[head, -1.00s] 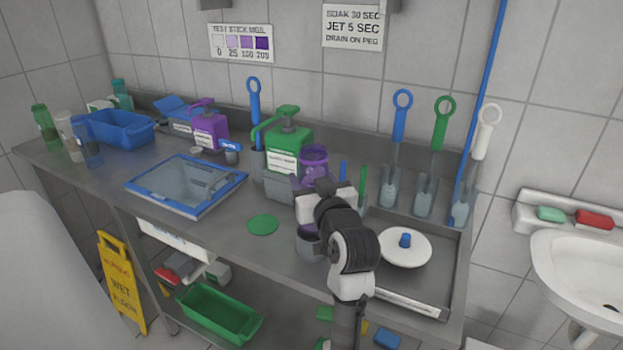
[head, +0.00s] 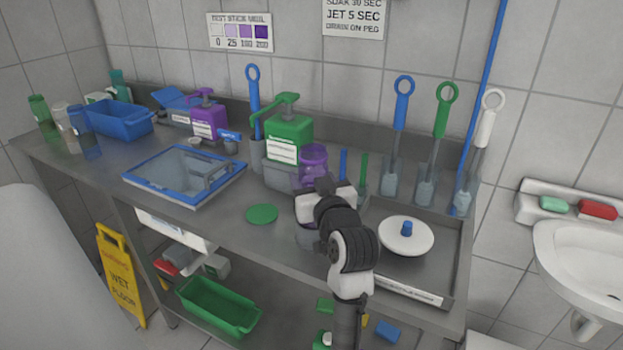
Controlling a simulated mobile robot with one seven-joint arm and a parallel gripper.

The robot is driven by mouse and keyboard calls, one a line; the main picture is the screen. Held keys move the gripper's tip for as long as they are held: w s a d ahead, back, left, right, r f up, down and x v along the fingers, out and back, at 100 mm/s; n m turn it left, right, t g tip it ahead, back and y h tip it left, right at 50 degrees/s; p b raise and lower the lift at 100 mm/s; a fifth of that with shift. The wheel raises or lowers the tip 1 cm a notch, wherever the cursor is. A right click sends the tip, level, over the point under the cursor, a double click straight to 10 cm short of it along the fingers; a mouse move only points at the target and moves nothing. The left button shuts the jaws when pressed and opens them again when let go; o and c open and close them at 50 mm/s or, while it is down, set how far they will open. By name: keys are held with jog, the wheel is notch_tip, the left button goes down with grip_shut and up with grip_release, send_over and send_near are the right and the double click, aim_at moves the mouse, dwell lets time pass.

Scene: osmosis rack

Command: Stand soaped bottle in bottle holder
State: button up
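My gripper (head: 325,197) is over the front of the metal counter, seen from behind, and my wrist hides its fingertips. I cannot tell whether it is open or shut. A see-through purple vessel (head: 313,160) shows just behind it, and a greyish-purple rounded piece (head: 307,236) shows just below it; whether these are one thing is hidden. A green bottle (head: 42,117), a clear bottle (head: 65,122) and a blue bottle (head: 84,134) stand at the far left. I cannot make out soap on any bottle, nor which thing is the bottle holder.
A green pump dispenser (head: 288,140) and purple one (head: 208,118) stand at the back. Tall brushes in clear holders (head: 425,185) stand at the back right. A white lid (head: 405,238) lies in the sunken tray. A blue-framed tray (head: 185,178) and green disc (head: 262,213) lie left.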

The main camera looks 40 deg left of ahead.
jog(key=shift+f+b, duration=1.15)
jog(key=shift+f, duration=0.6)
jog(key=shift+f, duration=0.35)
jog(key=o, duration=1.5)
jog(key=shift+d, duration=0.1)
jog(key=shift+v, duration=4.95)
jog(key=shift+s, duration=0.1)
